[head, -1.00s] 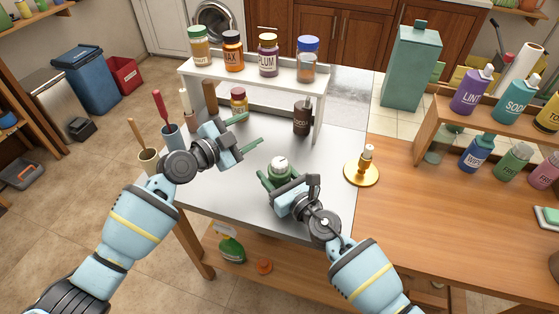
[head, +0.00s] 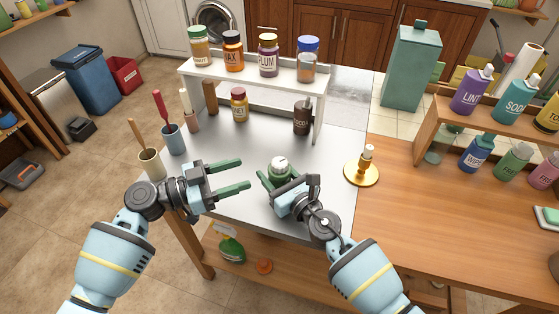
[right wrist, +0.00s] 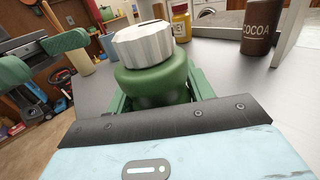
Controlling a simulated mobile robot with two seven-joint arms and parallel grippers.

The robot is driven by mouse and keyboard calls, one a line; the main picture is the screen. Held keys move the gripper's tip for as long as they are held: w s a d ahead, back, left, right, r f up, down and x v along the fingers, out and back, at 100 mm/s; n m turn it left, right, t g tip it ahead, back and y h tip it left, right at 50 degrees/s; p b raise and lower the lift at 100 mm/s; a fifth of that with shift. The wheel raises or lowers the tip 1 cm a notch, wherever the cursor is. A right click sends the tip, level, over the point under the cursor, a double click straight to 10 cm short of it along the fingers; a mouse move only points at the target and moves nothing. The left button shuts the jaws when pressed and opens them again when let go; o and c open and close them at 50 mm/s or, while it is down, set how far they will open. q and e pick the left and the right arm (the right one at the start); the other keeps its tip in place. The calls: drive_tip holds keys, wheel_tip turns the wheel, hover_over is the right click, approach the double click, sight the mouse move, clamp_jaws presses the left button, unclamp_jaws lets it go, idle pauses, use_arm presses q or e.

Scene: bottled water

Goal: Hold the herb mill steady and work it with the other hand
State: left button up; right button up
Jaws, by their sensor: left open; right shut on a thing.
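The herb mill (head: 280,167) has a green body and a ridged silver-white cap. It stands upright on the metal tabletop (head: 240,200), and it shows close up in the right wrist view (right wrist: 152,72). My right gripper (head: 278,178) is shut on the mill's green body, below the cap. My left gripper (head: 246,175) is open and empty to the left of the mill, its fingers pointing right toward it and a short gap apart from it. Its green fingers also show at the left of the right wrist view (right wrist: 55,45). The lower part of the mill is hidden by my right gripper.
A white shelf (head: 250,88) with several jars stands at the back. A yellow jar (head: 240,105) and a cocoa bottle (head: 302,117) stand under it. Utensil cups (head: 173,140) line the left edge. A gold candle holder (head: 361,172) stands to the right.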

sight(272, 165)
use_arm(q)
drive_tip(key=x, duration=1.1)
drive_tip(key=shift+d, duration=0.1)
drive_tip(key=shift+c, duration=0.2)
drive_tip(key=c, duration=0.9)
